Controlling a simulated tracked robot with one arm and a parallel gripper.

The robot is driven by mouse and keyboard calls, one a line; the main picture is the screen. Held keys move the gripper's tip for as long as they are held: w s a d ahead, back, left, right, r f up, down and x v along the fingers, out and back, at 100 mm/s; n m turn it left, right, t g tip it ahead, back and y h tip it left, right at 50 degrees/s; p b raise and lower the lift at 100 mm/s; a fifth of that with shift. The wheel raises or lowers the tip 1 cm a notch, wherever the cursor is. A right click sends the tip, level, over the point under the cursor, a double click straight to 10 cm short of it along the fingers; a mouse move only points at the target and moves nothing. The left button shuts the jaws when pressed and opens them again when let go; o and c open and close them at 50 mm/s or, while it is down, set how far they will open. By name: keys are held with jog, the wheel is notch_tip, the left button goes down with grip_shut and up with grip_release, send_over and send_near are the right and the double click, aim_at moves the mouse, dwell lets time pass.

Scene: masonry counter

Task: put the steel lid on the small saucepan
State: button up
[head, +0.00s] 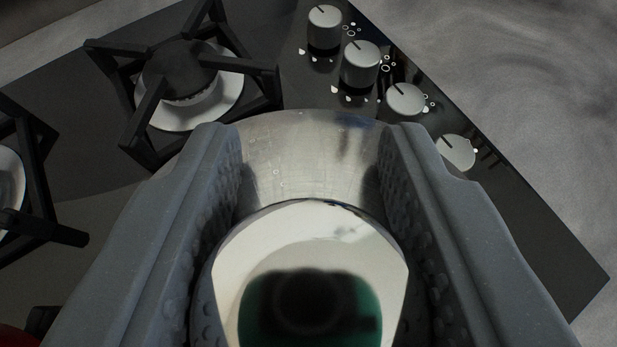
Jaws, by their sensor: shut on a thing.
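My gripper (310,165) comes up from the bottom of the head view, one grey padded finger on each side. It is shut on the steel lid (310,135), apparently by its mirror-bright round knob (310,235), which fills the space between the fingers. The brushed steel of the lid shows beyond the knob as a curved band, over the hob. The knob reflects a dark and green shape. I cannot make out the small saucepan; it may be hidden beneath the lid and fingers.
A black hob (80,190) lies below, with a burner and its raised black grate (180,75) at upper left. Another grate (30,180) is at the left edge. Several knobs (360,65) line the hob's right side. Grey countertop (540,130) is clear at right.

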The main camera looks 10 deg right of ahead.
jog(key=shift+f+b, duration=0.4)
jog(key=shift+f, duration=0.2)
dwell(0.6)
jog(key=o, duration=1.1)
jog(key=shift+b+v, duration=1.05)
jog(key=shift+v, duration=5.8)
jog(key=w+a+r+t+b, duration=0.1)
jog(key=a+r+b, duration=0.15)
jog(key=r, duration=0.65)
jog(key=w+a+r+t+b, duration=0.15)
jog(key=a+r, duration=0.25)
jog(key=r, duration=0.6)
jog(key=s+a+r+n+y+b, duration=0.1)
jog(key=s+a+r, duration=0.2)
jog(key=s+r, duration=0.2)
jog(key=s+a+r+y+b, duration=0.1)
jog(key=s+a+r, duration=0.3)
jog(key=r, duration=0.4)
jog(key=s+a+r+n+t+b, duration=0.1)
jog(key=s+a+r+b, duration=0.1)
jog(key=s+a+r, duration=0.2)
jog(key=shift+s+a+r+n+y+b, duration=0.15)
jog(key=shift+s+r, duration=0.15)
jog(key=shift+r, duration=0.3)
jog(key=shift+s+d+r+n+y+b, duration=0.1)
jog(key=shift+s+r, duration=0.2)
jog(key=shift+r, duration=0.35)
jog(key=shift+s+a+r+n+y+b, duration=0.15)
jog(key=shift+s+r, duration=0.2)
jog(key=shift+r, duration=0.25)
